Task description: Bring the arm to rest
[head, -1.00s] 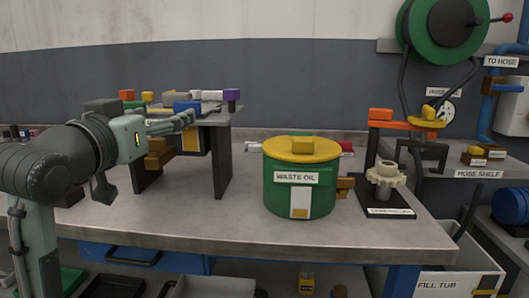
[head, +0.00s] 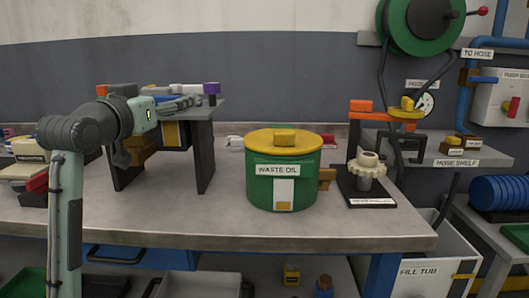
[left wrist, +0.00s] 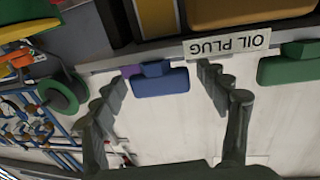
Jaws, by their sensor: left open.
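My left arm (head: 68,215) rises at the left of the head view, and its upper links bend right toward the raised rack. The left gripper (head: 182,102) reaches over the rack's top with its fingers pointing right. In the left wrist view the left gripper (left wrist: 162,85) is open, its two fingers apart. My right gripper does not show.
The dark rack (head: 202,155) stands on the grey workbench (head: 200,220). A green waste oil can (head: 260,190) with a yellow lid and a gear on a stand (head: 367,172) stand to its right. The wrist view shows an oil plug label (left wrist: 227,44). The bench front is clear.

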